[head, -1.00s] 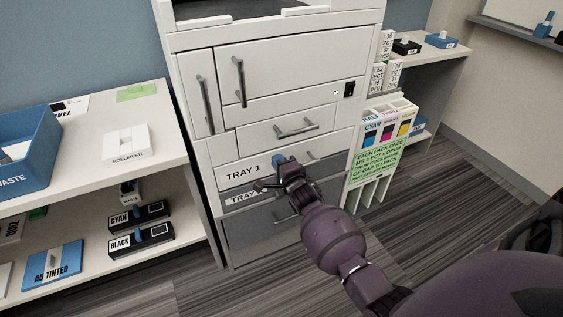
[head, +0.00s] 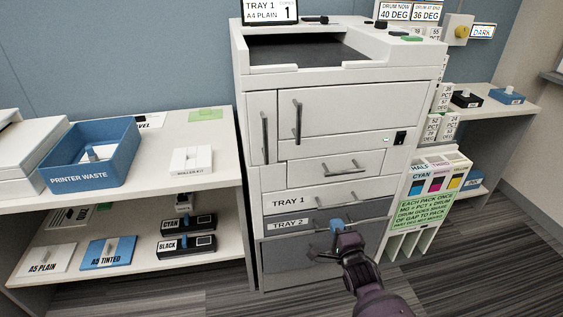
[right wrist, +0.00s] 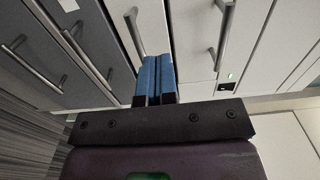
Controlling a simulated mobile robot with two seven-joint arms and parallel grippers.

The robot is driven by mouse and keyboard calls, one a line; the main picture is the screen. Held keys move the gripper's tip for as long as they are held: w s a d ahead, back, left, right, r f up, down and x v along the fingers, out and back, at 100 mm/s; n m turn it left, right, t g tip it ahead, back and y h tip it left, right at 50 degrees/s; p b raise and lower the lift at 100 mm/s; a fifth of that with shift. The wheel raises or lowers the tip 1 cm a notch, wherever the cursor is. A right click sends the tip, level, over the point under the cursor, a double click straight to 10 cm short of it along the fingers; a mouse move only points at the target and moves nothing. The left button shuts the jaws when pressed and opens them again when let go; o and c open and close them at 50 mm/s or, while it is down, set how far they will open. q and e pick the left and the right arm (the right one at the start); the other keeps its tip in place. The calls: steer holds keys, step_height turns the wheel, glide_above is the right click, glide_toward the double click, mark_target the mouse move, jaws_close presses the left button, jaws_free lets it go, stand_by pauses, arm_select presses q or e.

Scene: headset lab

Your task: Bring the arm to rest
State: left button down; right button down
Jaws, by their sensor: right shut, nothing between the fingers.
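My right gripper (head: 337,225) is in front of the lower drawers of the white printer (head: 350,118), at the height of the TRAY 2 drawer (head: 291,222). Its blue fingers are together with nothing between them. In the right wrist view the shut blue fingers (right wrist: 155,78) point toward the printer's front, with drawer and door handles around them. I cannot tell how close the fingertips are to the drawer fronts. My left gripper is not in view.
A shelf unit (head: 232,150) on the left holds a blue PRINTER WASTE bin (head: 75,180), CYAN and BLACK boxes and paper packs. A rack (head: 432,212) with a green notice stands right of the printer. Carpet floor is clear in front.

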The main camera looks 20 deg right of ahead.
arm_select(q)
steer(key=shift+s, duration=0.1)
